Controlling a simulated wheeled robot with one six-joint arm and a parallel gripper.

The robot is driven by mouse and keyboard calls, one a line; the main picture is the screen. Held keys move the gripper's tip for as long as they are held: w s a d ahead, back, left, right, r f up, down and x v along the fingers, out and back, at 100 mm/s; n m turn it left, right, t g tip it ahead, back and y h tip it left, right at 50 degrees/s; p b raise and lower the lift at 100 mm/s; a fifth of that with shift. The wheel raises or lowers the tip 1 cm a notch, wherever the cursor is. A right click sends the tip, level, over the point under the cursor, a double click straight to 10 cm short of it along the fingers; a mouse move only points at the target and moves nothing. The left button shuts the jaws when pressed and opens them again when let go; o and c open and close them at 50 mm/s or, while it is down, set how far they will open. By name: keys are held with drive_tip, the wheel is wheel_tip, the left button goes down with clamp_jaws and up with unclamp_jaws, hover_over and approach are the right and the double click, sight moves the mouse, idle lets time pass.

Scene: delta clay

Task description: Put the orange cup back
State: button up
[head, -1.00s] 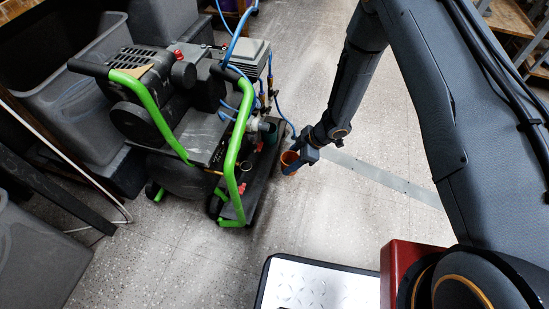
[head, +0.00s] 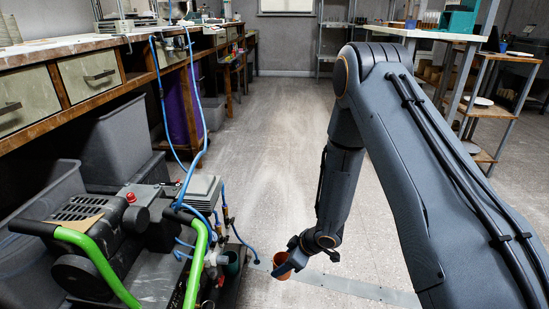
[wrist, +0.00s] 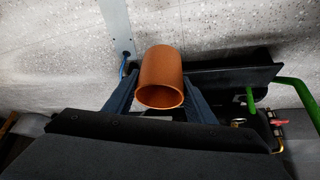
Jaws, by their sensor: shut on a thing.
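The orange cup (wrist: 160,72) is between the two fingers of my gripper (wrist: 160,98) in the wrist view, with its open rim facing the camera. The fingers are shut on its sides. In the head view the orange cup (head: 283,268) shows at the end of my arm, partly covered by my gripper (head: 290,264). It is held just right of the compressor, apart from it.
The compressor (head: 150,240) with green handles stands at the lower left, with blue hoses running up to the workbench (head: 80,60). Grey bins (head: 120,140) stand under the bench. A white-topped table (head: 425,33) and wooden shelves (head: 520,110) are at the right. The floor (head: 260,140) ahead is clear.

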drive_tip(key=s+d+r+m+t+h, duration=0.2)
drive_tip(key=s+d+r+m+h, duration=0.1)
drive_tip(key=d+r+m, duration=0.4)
drive_tip(key=s+d+r+m+t+h, duration=0.1)
drive_tip(key=s+d+r+m+h, duration=0.2)
drive_tip(key=d+r+m, duration=0.55)
drive_tip(key=s+d+r+n+p, duration=0.1)
drive_tip(key=s+r+p, duration=0.2)
drive_tip(key=r+p, duration=1.5)
drive_tip(key=s+r+n+p, duration=0.2)
drive_tip(key=s+r+p, duration=0.1)
drive_tip(key=r+p, duration=1.45)
drive_tip(key=s+f, duration=0.4)
drive_tip(key=f, duration=0.1)
drive_tip(key=shift+s+d+f, duration=0.2)
drive_tip(key=shift+s+f, duration=0.1)
drive_tip(key=shift+s, duration=0.05)
